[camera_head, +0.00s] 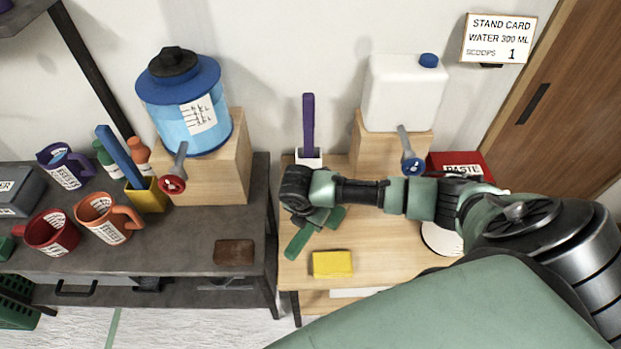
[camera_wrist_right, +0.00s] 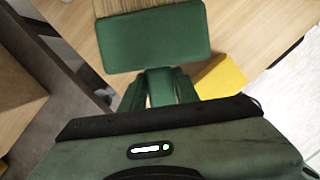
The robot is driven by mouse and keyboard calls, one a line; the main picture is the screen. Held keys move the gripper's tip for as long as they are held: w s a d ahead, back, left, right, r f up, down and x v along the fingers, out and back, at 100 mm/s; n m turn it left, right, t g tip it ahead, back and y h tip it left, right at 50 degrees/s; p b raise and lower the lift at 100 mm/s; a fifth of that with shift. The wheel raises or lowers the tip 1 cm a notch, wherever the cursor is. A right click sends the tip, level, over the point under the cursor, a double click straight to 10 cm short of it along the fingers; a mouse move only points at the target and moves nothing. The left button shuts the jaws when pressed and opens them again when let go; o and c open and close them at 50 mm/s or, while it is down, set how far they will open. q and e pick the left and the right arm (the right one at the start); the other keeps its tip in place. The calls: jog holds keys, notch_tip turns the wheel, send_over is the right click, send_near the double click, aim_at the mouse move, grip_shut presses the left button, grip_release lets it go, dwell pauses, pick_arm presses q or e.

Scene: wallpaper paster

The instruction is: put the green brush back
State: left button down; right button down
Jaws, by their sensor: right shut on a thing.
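The green brush (camera_head: 298,243) is held by my right gripper (camera_head: 320,216) over the left part of the light wooden table (camera_head: 390,273). In the right wrist view the brush (camera_wrist_right: 153,38) shows as a wide flat green head with a short neck running down between the fingers of my right gripper (camera_wrist_right: 160,92). The fingers are shut on that neck. How high the brush is above the table is hard to tell. My left gripper is not in view.
A yellow sponge-like block (camera_head: 332,264) lies close to the brush. A purple-handled tool (camera_head: 308,122) stands in a white holder (camera_head: 309,160) behind my wrist. A blue-handled tool (camera_head: 120,155) stands in a yellow holder (camera_head: 147,195) on the dark table (camera_head: 190,240). A gap separates the tables.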

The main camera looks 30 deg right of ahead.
aim_at(313, 241)
jog(key=shift+r+p, duration=0.2)
jog(key=shift+p, duration=0.1)
jog(key=shift+s+a+b+x, duration=0.1)
jog(key=shift+a+b+x, duration=0.15)
jog(key=shift+b+x, duration=0.8)
jog(key=shift+s+a+b+x, duration=0.1)
jog(key=shift+a+b+x, duration=0.3)
jog(key=shift+x, duration=1.1)
jog(key=shift+s+a+b+x, duration=0.15)
jog(key=shift+b+x, duration=0.7)
jog(key=shift+x, duration=0.45)
jog(key=shift+b+x, duration=0.45)
jog(key=shift+x, duration=0.45)
jog(key=c, duration=1)
grip_release()
jog(key=shift+a, duration=0.25)
jog(key=shift+o, duration=0.2)
jog(key=shift+s, duration=0.1)
jog(key=v, duration=0.7)
jog(key=shift+r+b, duration=0.35)
jog(key=shift+b, duration=0.05)
